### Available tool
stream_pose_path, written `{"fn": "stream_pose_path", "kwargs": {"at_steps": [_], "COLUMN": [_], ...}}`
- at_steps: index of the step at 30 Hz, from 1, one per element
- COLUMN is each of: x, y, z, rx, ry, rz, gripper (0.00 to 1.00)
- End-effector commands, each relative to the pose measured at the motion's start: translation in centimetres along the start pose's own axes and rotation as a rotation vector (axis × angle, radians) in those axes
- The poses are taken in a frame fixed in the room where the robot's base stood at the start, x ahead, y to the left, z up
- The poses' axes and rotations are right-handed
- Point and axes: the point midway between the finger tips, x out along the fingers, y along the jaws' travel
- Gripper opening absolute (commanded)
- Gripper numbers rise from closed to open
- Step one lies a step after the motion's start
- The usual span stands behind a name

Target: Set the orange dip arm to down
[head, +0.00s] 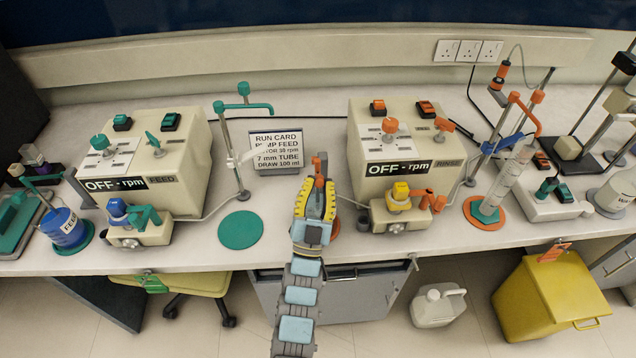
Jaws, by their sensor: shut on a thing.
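The orange dip arm (526,113) is at the right, on a stand behind the slanted clear cylinder. It slopes down to the right from its upper left end, with an orange knob (538,97) beside it. The cylinder (507,178) stands over an orange disc (484,213). My gripper (318,182) is in the middle, well to the left of the dip arm and apart from it. It is shut on a small orange and grey piece (319,165), partly hidden by the fingers; I cannot tell what it belongs to.
Two cream pump units, the feed pump (150,165) and the rinse pump (400,150), flank my gripper. A teal stand (232,150) and run card (282,150) stand between them.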

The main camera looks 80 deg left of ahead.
Motion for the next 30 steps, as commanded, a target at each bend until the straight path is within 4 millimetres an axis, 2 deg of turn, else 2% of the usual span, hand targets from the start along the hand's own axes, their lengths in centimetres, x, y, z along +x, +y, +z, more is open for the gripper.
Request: {"fn": "stream_pose_path", "kwargs": {"at_steps": [5,6,9,22,30], "x": [-0.1,-0.1,-0.1,-0.4,-2.9], "y": [0.1,0.1,0.1,0.0,0.0], "z": [0.2,0.2,0.2,0.1,0.1], "rx": [0.001,0.001,0.001,0.000,0.001], "ry": [-0.005,-0.005,-0.004,-0.003,-0.003], "rz": [0.002,0.002,0.002,0.001,0.002], "gripper": [0.00,0.27,0.51,0.51,0.51]}}
